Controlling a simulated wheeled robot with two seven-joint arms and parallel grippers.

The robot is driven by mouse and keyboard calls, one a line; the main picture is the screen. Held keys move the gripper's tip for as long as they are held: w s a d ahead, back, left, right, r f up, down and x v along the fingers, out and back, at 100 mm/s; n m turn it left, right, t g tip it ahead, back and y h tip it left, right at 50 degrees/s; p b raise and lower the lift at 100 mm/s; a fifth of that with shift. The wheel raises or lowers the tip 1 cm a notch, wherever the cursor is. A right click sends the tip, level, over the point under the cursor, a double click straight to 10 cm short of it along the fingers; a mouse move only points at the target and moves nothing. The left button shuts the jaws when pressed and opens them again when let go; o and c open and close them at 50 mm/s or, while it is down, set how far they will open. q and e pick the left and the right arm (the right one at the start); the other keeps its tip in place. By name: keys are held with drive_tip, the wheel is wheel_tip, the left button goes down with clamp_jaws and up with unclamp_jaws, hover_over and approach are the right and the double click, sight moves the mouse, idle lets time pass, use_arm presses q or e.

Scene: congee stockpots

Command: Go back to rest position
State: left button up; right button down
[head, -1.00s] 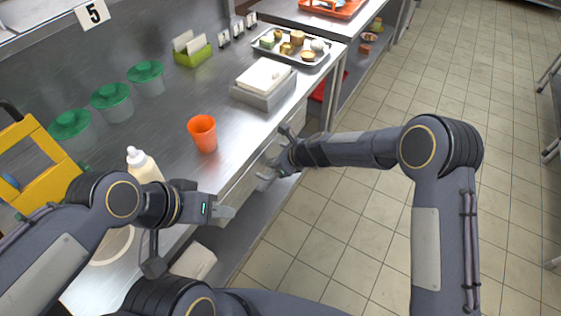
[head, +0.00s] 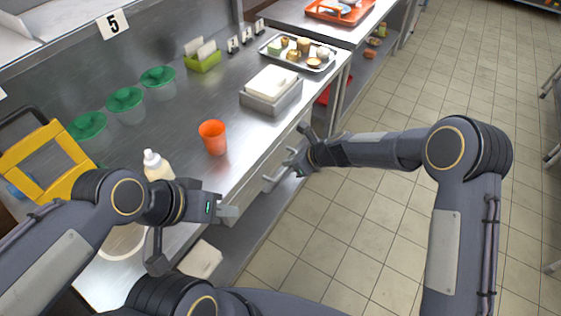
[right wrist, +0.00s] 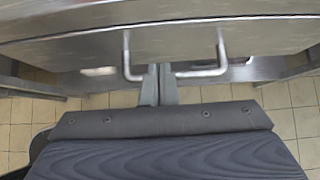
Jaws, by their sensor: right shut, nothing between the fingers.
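My left gripper (head: 229,212) is over the front edge of the steel counter (head: 185,135), below the orange cup and holding nothing that I can see. Whether its fingers are open is unclear at this angle. My right gripper (head: 290,167) is in front of the counter, by a drawer handle (head: 273,180). In the right wrist view its fingers (right wrist: 158,85) are together and empty, in front of the drawer front with its bar handle (right wrist: 175,75). I cannot tell whether they touch the handle.
An orange cup (head: 213,138), a cream bottle (head: 157,166), green-lidded containers (head: 124,103), a grey box with white top (head: 272,94) and a food tray (head: 325,66) are on the counter. A yellow-framed item (head: 60,165) stands left. The tiled floor (head: 340,235) on the right is open.

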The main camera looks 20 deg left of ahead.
drive_tip(key=shift+d+f+p+v, duration=0.1)
drive_tip(key=shift+p+v, duration=0.25)
drive_tip(key=shift+v, duration=0.7)
drive_tip(key=shift+d+f+p+v, duration=0.15)
drive_tip(key=shift+p+v, duration=0.2)
drive_tip(key=shift+v, duration=0.7)
